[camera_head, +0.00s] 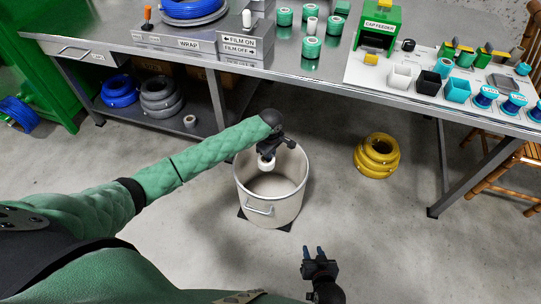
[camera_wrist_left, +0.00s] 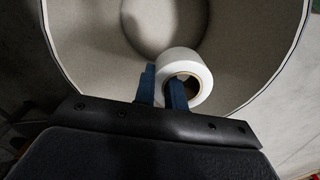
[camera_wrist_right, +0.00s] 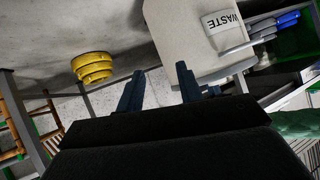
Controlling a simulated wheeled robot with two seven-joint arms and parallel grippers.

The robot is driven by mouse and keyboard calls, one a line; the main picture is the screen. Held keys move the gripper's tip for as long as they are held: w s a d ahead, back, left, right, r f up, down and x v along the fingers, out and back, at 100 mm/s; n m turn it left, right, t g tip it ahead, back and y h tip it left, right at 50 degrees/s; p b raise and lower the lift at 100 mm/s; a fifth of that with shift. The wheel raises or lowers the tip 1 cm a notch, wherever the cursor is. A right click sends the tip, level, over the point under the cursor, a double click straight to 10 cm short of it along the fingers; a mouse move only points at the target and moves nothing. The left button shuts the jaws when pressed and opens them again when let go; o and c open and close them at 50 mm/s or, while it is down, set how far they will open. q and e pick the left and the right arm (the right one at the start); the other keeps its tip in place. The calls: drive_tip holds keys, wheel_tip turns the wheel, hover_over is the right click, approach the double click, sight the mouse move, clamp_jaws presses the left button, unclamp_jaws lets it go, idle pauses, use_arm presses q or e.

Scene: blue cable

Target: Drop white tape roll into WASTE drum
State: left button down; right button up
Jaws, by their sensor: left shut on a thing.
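The white tape roll (camera_head: 266,163) is held by my left gripper (camera_head: 268,155) over the mouth of the WASTE drum (camera_head: 257,220). In the left wrist view the tape roll (camera_wrist_left: 192,66) sits with one finger of the left gripper (camera_wrist_left: 162,88) through its core and the other outside its wall. The inside of the drum (camera_wrist_left: 110,62) lies below it. In the right wrist view the drum (camera_wrist_right: 180,35) shows its WASTE label. My right gripper (camera_head: 315,252) is open and empty, low in front of the drum to its right; its fingers also show apart in the right wrist view (camera_wrist_right: 160,88).
A steel workbench (camera_head: 330,75) runs behind the drum, with green and teal rolls and a green cap feeder (camera_head: 377,27) on top. Yellow coils (camera_head: 376,156) lie on the floor to the right. Floor around the drum is clear.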

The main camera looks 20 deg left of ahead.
use_arm(q)
drive_tip(key=shift+f, duration=0.2)
use_arm(e)
drive_tip(key=shift+w+r+t, duration=0.4)
drive_tip(key=shift+w+r, duration=0.2)
drive_tip(key=shift+r, duration=0.05)
use_arm(q)
drive_tip(key=c, duration=1.4)
unclamp_jaws()
